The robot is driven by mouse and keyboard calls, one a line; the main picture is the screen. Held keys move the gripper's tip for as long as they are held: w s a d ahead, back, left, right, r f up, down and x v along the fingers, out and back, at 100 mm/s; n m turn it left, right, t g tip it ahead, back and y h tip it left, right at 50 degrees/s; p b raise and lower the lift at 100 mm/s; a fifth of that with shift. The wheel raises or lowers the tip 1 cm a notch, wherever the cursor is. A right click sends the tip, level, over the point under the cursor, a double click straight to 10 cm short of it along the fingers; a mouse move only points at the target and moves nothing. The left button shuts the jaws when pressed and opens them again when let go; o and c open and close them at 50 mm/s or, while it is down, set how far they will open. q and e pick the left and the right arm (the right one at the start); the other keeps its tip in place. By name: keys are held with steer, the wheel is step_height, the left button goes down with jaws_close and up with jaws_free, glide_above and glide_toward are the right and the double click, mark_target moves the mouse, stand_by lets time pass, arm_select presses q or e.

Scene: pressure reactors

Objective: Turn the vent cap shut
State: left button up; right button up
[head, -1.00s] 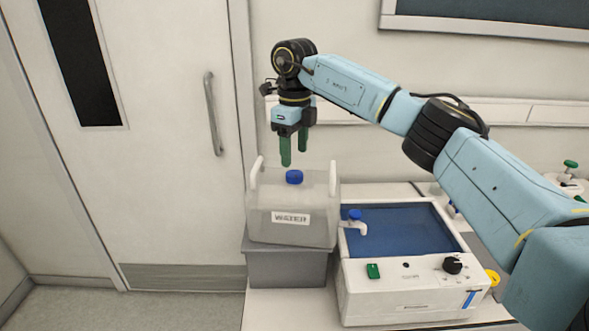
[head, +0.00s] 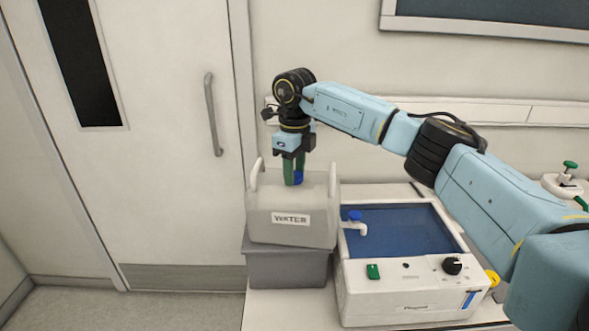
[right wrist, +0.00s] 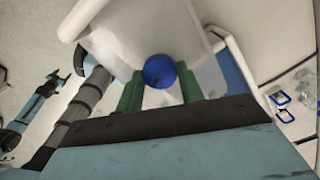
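The vent cap is a blue round cap (head: 298,177) on top of the translucent white water container (head: 262,231), which carries a "WATER" label. My right gripper (head: 294,176) points down over the container, with its green fingers at the cap. In the right wrist view the cap (right wrist: 159,71) lies between the two fingertips (right wrist: 159,75), one on each side. A thin gap seems to show on both sides, so the fingers look open around it. In the head view the near finger hides part of the cap. An arm that seems to be my left one shows small at the left of the wrist view.
The container stands on a grey block (head: 285,266). Its tap (head: 355,226) with a blue top reaches over a blue-topped white bath (head: 385,296) to the right. Two upright white handles flank the cap. A door (head: 165,150) stands behind at left.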

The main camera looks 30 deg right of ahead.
steer(key=shift+c, duration=0.6)
steer(key=shift+r+m+p, duration=0.2)
steer(key=shift+m+p, duration=0.6)
steer(key=shift+m, duration=0.1)
steer(key=shift+m+p, duration=0.6)
steer(key=shift+m, duration=0.4)
steer(key=shift+f+m, duration=0.15)
steer(key=shift+m, duration=0.45)
steer(key=o, duration=1)
